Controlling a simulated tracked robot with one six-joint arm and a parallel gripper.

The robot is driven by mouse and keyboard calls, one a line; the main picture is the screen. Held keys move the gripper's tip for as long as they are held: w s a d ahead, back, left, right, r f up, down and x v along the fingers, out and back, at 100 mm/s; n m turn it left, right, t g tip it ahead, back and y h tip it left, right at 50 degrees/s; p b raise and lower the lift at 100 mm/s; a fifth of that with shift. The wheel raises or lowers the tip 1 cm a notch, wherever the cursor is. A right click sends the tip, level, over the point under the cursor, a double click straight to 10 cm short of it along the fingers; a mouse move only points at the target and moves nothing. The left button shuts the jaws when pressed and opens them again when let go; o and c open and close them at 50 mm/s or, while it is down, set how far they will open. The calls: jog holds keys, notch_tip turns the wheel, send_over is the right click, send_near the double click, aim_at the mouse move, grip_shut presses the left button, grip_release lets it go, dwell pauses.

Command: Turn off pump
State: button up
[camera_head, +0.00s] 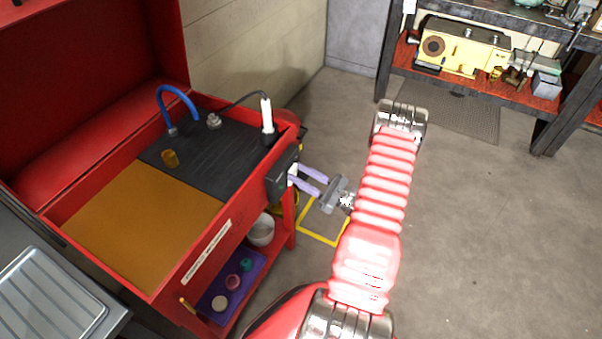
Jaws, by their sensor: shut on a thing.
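The pump stands in a red wash basin (130,268), with a blue hose (180,93) and a black cable at the back. A black switch box (279,175) is fixed to the basin's right outer side. A small white switch part (293,170) shows on its right face. My gripper (298,175) reaches in from the right with two lilac fingers. Its fingertips are at the switch box, shut on the white switch part. The fingers partly hide the switch, so I cannot tell its position.
A lower shelf holds a purple tray (217,297) with several small round items and a white bowl (262,230). A yellow floor marking (318,239) lies below my gripper. A metal shelf unit with a yellow machine (462,48) stands at the back. The right floor is clear.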

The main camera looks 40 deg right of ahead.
jog(key=shift+d+f+t, duration=0.1)
jog(key=shift+f+t, duration=0.1)
jog(key=shift+t, duration=0.2)
jog(key=o, duration=1.1)
jog(key=shift+c, duration=0.2)
jog(key=shift+s, duration=0.1)
jog(key=v, duration=1.3)
jog(key=shift+s+f, duration=0.2)
jog(key=shift+f, duration=0.2)
jog(key=shift+d, duration=0.1)
jog(key=shift+f, duration=0.1)
